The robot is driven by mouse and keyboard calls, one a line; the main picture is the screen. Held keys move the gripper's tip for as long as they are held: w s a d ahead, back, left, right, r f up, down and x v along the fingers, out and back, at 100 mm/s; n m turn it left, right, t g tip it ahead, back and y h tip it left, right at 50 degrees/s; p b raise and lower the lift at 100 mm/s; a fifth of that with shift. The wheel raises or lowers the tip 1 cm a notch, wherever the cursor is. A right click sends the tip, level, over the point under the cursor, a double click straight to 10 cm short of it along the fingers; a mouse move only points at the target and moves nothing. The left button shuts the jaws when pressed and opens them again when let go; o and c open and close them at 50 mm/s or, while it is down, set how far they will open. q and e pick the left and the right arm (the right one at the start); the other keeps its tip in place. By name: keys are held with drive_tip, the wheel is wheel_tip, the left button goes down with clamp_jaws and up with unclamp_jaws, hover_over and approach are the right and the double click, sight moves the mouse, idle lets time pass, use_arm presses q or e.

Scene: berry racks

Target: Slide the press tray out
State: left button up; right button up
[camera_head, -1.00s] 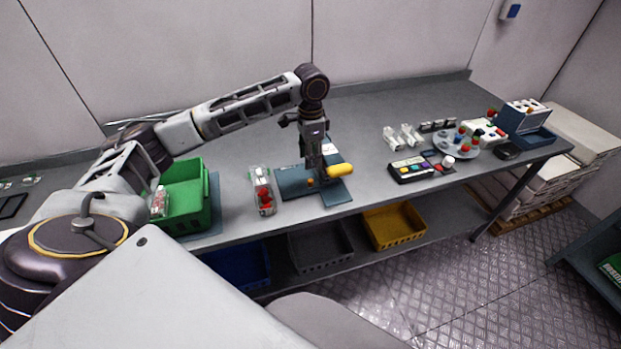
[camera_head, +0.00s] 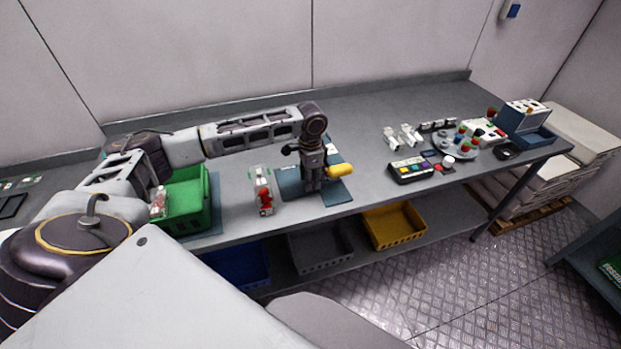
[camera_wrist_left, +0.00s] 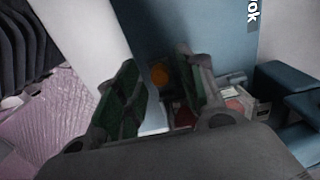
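The blue-grey press stands mid-table on a flat base (camera_head: 337,196), with a yellow handle (camera_head: 341,170) at its right. My left gripper (camera_head: 313,187) points down at the front of the press and covers most of it. In the left wrist view the two fingers (camera_wrist_left: 157,68) with green pads are apart. The tray itself is mostly hidden by the gripper. My right gripper is not in view.
Left of the press stand a clear box with red berries (camera_head: 264,197) and a green crate (camera_head: 187,222). To the right are a button panel (camera_head: 409,170) and a round plate with coloured pieces (camera_head: 459,147). The table behind the press is clear.

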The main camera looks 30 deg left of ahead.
use_arm(q)
drive_tip(key=shift+c, duration=0.9)
drive_tip(key=c, duration=0.5)
clamp_jaws()
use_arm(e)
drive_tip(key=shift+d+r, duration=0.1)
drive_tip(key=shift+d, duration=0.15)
